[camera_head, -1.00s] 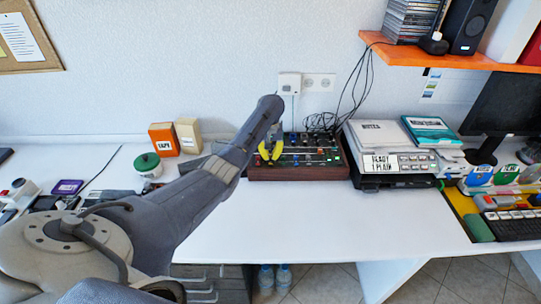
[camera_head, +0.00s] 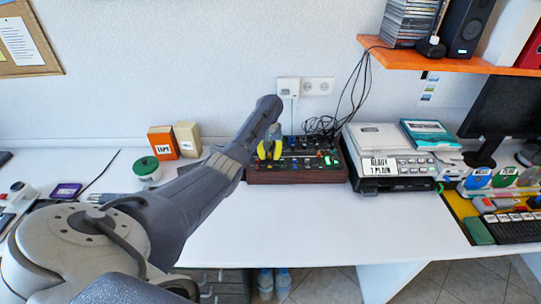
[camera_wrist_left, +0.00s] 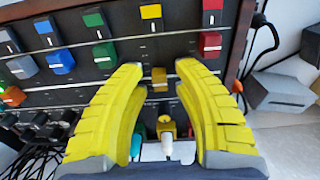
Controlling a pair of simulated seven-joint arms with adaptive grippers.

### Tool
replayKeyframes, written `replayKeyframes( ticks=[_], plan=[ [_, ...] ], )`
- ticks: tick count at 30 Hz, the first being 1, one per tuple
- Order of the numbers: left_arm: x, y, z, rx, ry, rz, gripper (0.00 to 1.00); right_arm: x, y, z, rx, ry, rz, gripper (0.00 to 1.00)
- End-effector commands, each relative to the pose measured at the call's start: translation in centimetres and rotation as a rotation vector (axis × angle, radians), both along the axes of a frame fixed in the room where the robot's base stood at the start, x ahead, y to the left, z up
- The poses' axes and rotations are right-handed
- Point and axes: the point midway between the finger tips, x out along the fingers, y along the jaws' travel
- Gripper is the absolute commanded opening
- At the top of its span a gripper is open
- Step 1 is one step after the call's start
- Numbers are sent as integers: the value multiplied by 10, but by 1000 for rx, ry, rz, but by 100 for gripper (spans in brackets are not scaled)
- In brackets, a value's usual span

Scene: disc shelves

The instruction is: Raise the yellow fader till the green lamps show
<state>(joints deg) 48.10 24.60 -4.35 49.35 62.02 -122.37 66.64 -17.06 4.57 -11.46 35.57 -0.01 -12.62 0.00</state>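The dark control panel (camera_head: 300,175) with a wooden front stands on the white desk against the wall. A yellow fader cap (camera_wrist_left: 159,78) lies between the two yellow fingers of my left gripper (camera_wrist_left: 159,70), with gaps on both sides. Another yellow cap (camera_wrist_left: 150,12) is in the row above. My left gripper also shows over the panel in the head view (camera_head: 269,152). It is open. A bright green spot (camera_head: 328,160) shows at the panel's right part, with an orange glow (camera_wrist_left: 12,96) in the wrist view. My right gripper is out of view.
A grey device with a label (camera_head: 380,168) stands close right of the panel. Black cables (camera_head: 322,124) lie behind it. An orange box (camera_head: 163,143) and a green-lidded jar (camera_head: 146,168) stand to the left. The desk in front is clear.

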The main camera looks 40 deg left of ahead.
Motion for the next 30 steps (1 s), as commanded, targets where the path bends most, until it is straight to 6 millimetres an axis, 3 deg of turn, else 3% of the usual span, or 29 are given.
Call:
replayKeyframes(
  ticks=[9, 14, 30],
  plan=[
    [0, 0, 1, 0, 0, 0, 36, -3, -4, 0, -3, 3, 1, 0],
    [1, -1, 11, -1, -2, -1, 36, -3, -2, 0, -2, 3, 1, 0],
    [1, -1, 94, -1, -2, -1, 36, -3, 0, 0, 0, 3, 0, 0]
  ],
)
